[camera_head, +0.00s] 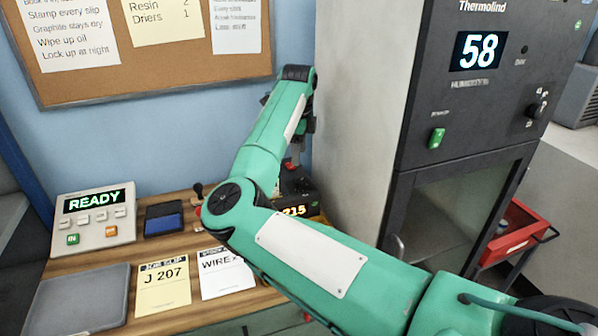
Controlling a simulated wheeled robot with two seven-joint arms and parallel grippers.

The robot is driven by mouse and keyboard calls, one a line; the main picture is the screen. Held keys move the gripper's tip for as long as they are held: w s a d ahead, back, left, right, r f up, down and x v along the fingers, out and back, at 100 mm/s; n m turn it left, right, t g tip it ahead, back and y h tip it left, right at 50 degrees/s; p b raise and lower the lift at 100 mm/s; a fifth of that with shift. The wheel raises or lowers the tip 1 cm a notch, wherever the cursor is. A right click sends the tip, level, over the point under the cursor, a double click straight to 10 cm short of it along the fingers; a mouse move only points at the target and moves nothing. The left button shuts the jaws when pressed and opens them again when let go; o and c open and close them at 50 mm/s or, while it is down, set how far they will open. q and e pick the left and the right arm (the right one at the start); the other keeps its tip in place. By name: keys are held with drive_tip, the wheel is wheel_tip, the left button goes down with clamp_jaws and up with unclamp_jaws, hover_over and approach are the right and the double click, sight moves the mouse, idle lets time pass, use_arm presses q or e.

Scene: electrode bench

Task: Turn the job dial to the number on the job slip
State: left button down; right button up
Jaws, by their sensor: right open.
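The job slip (163,287) is a yellow sheet on the wooden bench and reads J 207. A dark box with a lit display (294,211) stands at the bench's back right, mostly behind my right arm; the visible digits read 215. I cannot make out the job dial behind the arm. My right gripper (298,150) is at the far end of the green arm, over the back of this box. It is open, but its fingertips are largely hidden, so I cannot tell whether it touches anything. My left gripper is out of view.
A READY panel (95,219), a blue stamp pad (163,219) and a stamp (198,190) stand on the left. A white WIRE slip (224,277) and a grey tray (78,300) lie in front. A tall cabinet (355,110) showing 58 blocks the right side.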

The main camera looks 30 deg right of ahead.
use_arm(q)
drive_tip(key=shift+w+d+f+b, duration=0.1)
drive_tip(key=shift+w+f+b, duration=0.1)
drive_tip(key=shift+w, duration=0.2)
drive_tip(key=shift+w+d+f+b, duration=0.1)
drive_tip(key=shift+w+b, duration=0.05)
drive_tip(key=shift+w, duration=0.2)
use_arm(e)
wheel_tip(320, 180, up, 5)
drive_tip(key=shift+f, duration=0.2)
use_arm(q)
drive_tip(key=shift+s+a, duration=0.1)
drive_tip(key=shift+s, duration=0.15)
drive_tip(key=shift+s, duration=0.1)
use_arm(e)
drive_tip(key=shift+f, duration=0.1)
